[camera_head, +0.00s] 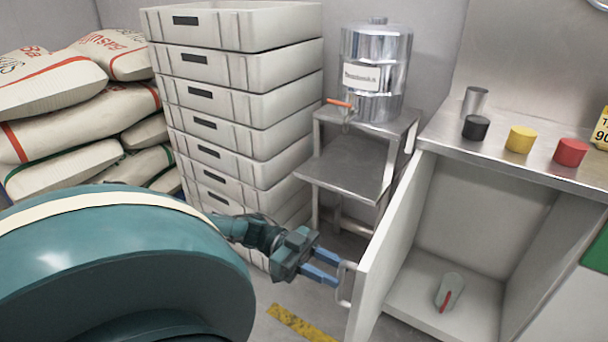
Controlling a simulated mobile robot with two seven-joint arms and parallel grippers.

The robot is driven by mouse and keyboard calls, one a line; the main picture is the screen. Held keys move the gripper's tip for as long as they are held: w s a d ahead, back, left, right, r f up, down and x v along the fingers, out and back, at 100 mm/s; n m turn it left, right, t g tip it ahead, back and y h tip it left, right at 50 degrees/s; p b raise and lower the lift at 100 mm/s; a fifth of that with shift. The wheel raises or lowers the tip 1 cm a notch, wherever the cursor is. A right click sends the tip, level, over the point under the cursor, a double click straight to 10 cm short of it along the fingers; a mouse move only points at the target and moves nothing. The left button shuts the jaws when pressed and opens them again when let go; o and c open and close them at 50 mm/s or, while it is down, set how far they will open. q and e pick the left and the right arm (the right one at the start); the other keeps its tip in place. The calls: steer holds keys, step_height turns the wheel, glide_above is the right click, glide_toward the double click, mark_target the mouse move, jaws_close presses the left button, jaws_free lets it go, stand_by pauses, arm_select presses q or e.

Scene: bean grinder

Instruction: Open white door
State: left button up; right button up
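The white door (385,262) of the cabinet under the counter stands swung open. Its light metal handle (346,286) is on the door's outer face, at the left. My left gripper (338,273) reaches in from the left, with its two blue fingers apart and their tips right at the handle. I cannot tell whether the fingers touch the handle. The cabinet (480,212) shows its inside, with a small grey object with a red part (449,291) on its floor. My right gripper is not in view.
A stack of grey crates (240,105) stands behind my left arm, with filled sacks (75,110) at left. A metal stand (350,170) bears a steel dispenser (377,75). The counter (500,152) holds a metal cup (475,99) and black, yellow and red cylinders. Floor shows below my gripper.

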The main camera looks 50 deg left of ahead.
arm_select(q)
steer(key=v, duration=1.1)
